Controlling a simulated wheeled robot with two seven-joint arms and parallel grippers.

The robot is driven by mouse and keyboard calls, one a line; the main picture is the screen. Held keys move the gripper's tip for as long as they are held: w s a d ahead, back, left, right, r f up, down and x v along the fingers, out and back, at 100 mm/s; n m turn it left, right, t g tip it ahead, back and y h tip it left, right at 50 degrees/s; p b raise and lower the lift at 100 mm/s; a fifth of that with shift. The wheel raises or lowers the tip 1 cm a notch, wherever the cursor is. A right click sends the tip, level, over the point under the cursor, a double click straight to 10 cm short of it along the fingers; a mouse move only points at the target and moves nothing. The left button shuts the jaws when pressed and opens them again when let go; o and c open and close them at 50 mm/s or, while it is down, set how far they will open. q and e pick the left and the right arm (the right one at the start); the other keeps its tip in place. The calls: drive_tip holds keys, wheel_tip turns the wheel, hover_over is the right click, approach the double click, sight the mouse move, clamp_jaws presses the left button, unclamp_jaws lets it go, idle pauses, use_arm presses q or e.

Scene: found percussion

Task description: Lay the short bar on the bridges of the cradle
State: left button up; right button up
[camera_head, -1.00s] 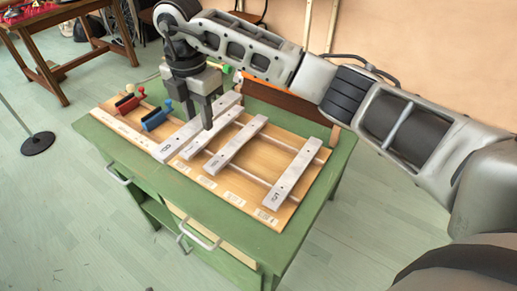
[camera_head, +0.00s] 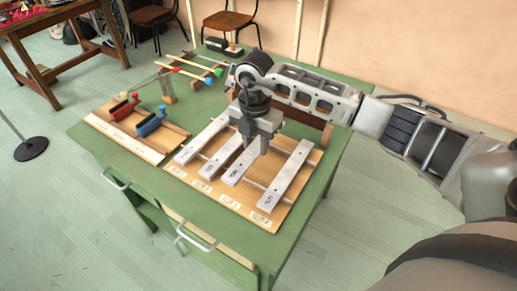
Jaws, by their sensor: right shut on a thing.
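My right gripper (camera_head: 252,147) points down over the cradle and is shut on a pale grey bar (camera_head: 234,174), the third from the left. Its near end carries a dark mark. I cannot tell whether this bar touches the bridges (camera_head: 258,184) or hangs just above them. The cradle (camera_head: 244,208) is a wooden board with rails across it and labels along its front edge. Two other bars (camera_head: 204,137) (camera_head: 213,163) lie to the left of the held one, and one bar (camera_head: 285,178) lies to its right. My left gripper is not in view.
A board with a red clamp (camera_head: 124,108) and a blue clamp (camera_head: 151,123) lies left of the cradle. Mallets with coloured heads (camera_head: 208,80) lie behind. The green table (camera_head: 110,142) has bare room around its edges. Chairs stand behind.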

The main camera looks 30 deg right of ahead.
sight(258, 147)
drive_tip(key=f, duration=0.1)
drive_tip(key=f+p, duration=0.1)
drive_tip(key=f, duration=0.1)
drive_tip(key=shift+s+d, duration=0.1)
drive_tip(key=shift+d, duration=0.3)
drive_tip(key=shift+f, duration=0.2)
drive_tip(key=shift+f, duration=0.2)
drive_tip(key=o, duration=0.9)
drive_tip(key=shift+c, duration=0.2)
drive_tip(key=shift+o, duration=1.2)
